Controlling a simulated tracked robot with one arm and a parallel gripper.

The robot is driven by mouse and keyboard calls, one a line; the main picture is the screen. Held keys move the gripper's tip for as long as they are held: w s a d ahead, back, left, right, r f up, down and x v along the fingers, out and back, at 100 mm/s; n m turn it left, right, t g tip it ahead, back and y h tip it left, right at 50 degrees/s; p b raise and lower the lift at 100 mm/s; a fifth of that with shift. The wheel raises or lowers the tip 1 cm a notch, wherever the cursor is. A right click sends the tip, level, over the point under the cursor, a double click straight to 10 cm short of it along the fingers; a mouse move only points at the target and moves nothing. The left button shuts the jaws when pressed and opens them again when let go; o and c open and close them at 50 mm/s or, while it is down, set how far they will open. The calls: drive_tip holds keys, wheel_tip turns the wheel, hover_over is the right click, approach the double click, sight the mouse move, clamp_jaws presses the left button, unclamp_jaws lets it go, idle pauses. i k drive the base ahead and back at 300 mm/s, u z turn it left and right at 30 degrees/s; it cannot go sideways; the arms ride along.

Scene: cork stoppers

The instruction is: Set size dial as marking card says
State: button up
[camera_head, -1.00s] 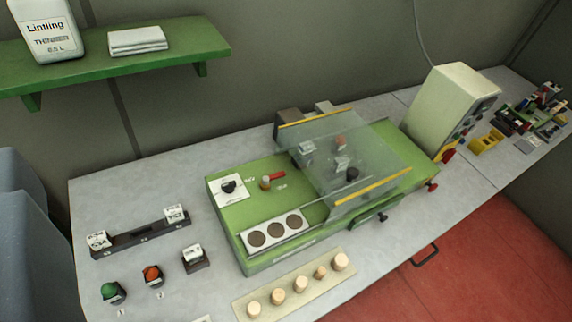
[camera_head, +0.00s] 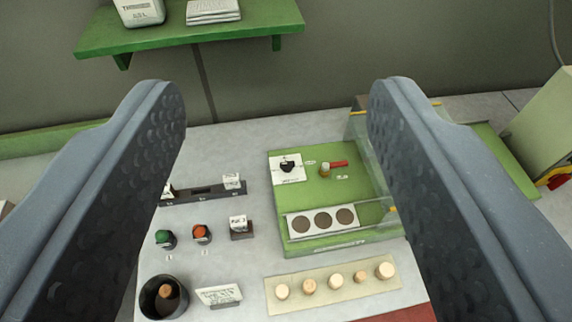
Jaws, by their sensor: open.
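My gripper (camera_head: 278,95) is open and empty, its two fingers wide apart on either side of the view, above and short of the bench. The size dial appears to be the black knob (camera_head: 287,166) on a white plate, on the green machine's (camera_head: 300,192) top at its back left corner. Its pointer setting is too small to read. A small white card in a dark holder (camera_head: 240,228) stands left of the machine. Another white card (camera_head: 219,295) leans at the front. Their print is too small to read, so I cannot tell which is the marking card.
A red-handled lever (camera_head: 333,166) sits right of the dial. A clear guard is partly hidden by my right finger. Several corks stand on a beige strip (camera_head: 300,306). Green (camera_head: 164,238) and orange (camera_head: 201,233) buttons and a black cup (camera_head: 158,308) are at left. A green shelf (camera_head: 190,38) hangs behind.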

sight(287, 166)
drive_tip(key=z, duration=0.1)
drive_tip(key=k, duration=0.9)
drive_tip(key=u, duration=0.1)
drive_tip(key=i, duration=1.35)
drive_tip(key=z, duration=0.05)
